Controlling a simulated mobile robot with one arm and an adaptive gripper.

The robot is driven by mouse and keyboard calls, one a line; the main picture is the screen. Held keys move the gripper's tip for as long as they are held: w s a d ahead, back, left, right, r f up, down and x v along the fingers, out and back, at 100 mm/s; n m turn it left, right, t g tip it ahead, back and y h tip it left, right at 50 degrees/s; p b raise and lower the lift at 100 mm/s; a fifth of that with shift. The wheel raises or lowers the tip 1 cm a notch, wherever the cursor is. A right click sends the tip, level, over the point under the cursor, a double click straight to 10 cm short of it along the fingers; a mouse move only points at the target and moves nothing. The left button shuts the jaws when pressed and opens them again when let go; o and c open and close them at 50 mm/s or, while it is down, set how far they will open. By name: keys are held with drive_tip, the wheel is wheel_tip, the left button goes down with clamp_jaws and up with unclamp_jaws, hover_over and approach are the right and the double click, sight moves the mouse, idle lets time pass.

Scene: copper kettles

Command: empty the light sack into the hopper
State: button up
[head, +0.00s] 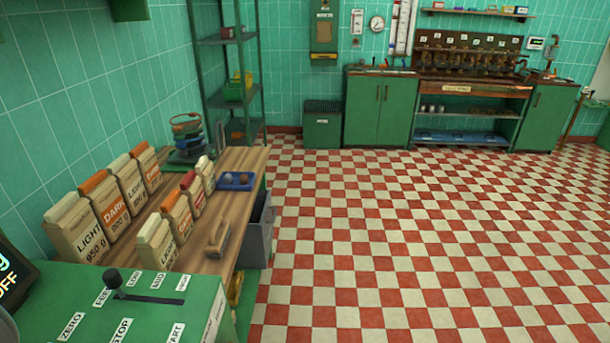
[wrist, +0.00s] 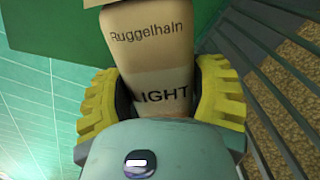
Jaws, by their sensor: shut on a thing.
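In the wrist view my gripper (wrist: 160,98) has its yellow ribbed fingers shut on both sides of a tan sack (wrist: 153,62). The sack bears the words "Ruggelhain" and "LIGHT"; its top end runs out of the picture. My gripper and this sack are not in the head view. Another sack marked LIGHT 950 g (head: 78,230) stands upright on the wooden bench, at the near end of the back row.
The wooden bench (head: 195,262) carries two rows of sacks, a brush (head: 218,239) and a blue tray (head: 236,181). A green machine top (head: 150,283) with a black lever stands in front. A dark slatted surface (wrist: 268,62) is right of the held sack. The checkered floor is clear.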

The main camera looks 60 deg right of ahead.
drive_tip(key=m+b, duration=0.1)
drive_tip(key=f+m+b, duration=0.1)
drive_tip(key=a+f+m+b, duration=0.1)
drive_tip(key=shift+s+a+f+m, duration=0.1)
drive_tip(key=shift+s+f+m, duration=0.15)
drive_tip(key=shift+s+m, duration=0.1)
drive_tip(key=shift+w+d+m+b, duration=0.3)
drive_tip(key=shift+m+b, duration=0.35)
drive_tip(key=shift+b, duration=0.3)
drive_tip(key=shift+d+m+b, duration=0.2)
drive_tip(key=shift+m+b, duration=0.5)
drive_tip(key=shift+b, duration=0.2)
drive_tip(key=shift+w+d+r+m, duration=0.25)
drive_tip(key=shift+d+r+m, duration=0.15)
drive_tip(key=shift+m, duration=0.6)
drive_tip(key=shift+w+d+r+m, duration=0.1)
drive_tip(key=shift+w+d+m, duration=0.1)
drive_tip(key=shift+m, duration=0.6)
drive_tip(key=m, duration=0.1)
drive_tip(key=m+b, duration=0.1)
drive_tip(key=d+m, duration=0.1)
drive_tip(key=shift+w+b, duration=0.25)
drive_tip(key=shift+b, duration=0.1)
drive_tip(key=shift+w+d+r+m+b, duration=0.1)
drive_tip(key=shift+d+r+m+b, duration=0.05)
drive_tip(key=shift+m+b, duration=0.4)
drive_tip(key=shift+w+d+r+m+b, duration=0.1)
drive_tip(key=shift+m+b, duration=0.25)
drive_tip(key=shift+m, duration=0.3)
